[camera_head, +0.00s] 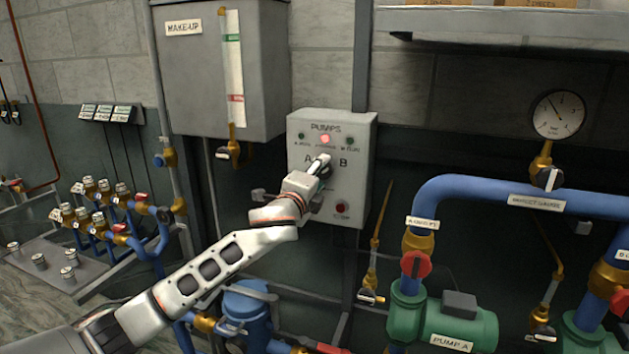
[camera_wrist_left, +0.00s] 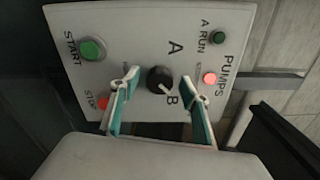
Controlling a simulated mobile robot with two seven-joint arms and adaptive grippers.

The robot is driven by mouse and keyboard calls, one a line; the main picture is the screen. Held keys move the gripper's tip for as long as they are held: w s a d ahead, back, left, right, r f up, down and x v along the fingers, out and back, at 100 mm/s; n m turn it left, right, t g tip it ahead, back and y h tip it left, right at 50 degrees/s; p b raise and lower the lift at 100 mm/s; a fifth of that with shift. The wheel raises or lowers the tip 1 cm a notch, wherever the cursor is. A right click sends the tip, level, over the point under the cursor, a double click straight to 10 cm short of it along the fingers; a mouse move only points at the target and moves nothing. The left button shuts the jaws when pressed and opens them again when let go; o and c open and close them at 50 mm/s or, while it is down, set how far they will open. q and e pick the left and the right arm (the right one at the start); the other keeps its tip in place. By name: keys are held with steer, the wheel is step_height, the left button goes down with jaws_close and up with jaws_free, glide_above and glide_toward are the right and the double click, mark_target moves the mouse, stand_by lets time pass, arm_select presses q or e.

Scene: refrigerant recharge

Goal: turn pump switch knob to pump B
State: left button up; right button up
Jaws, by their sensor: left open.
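The grey pumps control box (camera_head: 358,195) hangs on the wall in the middle of the head view. In the left wrist view its panel (camera_wrist_left: 130,35) shows turned on its side. The round black switch knob (camera_wrist_left: 160,80) sits between the letters A and B, and its white mark points toward the B side. My left gripper (camera_wrist_left: 160,78) is open, with one teal-padded finger on each side of the knob. I cannot tell whether the fingers touch it. In the head view my left gripper (camera_head: 321,164) is in front of the panel and mostly hides the knob. My right gripper is not in view.
A red lamp (camera_wrist_left: 210,79) glows on the panel. A green START button (camera_wrist_left: 92,48) and a red STOP button (camera_wrist_left: 103,103) are beside the knob. The make-up tank (camera_head: 190,85) hangs at upper left. Blue pipes (camera_head: 500,190) and green pump A (camera_head: 455,325) are at lower right.

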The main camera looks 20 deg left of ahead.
arm_select(q)
steer(key=s, duration=1.1)
steer(key=shift+s+a, duration=0.25)
steer(key=shift+s, duration=0.1)
steer(key=s+d+f+n+g+h, duration=0.15)
steer(key=s+f+n, duration=0.3)
steer(key=f, duration=1.05)
steer(key=s+d+f+n+g+h, duration=0.1)
steer(key=s+d+f+n+g, duration=0.25)
steer(key=f, duration=1.25)
steer(key=s+a+f+n+g, duration=0.1)
steer(key=s+f+n, duration=0.3)
steer(key=s+f, duration=0.6)
steer(key=s+a+f+n+g+y, duration=0.1)
steer(key=s+a+f+n, duration=0.2)
steer(key=s+f, duration=0.7)
steer(key=s+n, duration=0.1)
steer(key=s, duration=0.3)
steer(key=shift+n+g, duration=0.3)
steer(key=shift+n, duration=0.1)
steer(key=shift+d, duration=0.1)
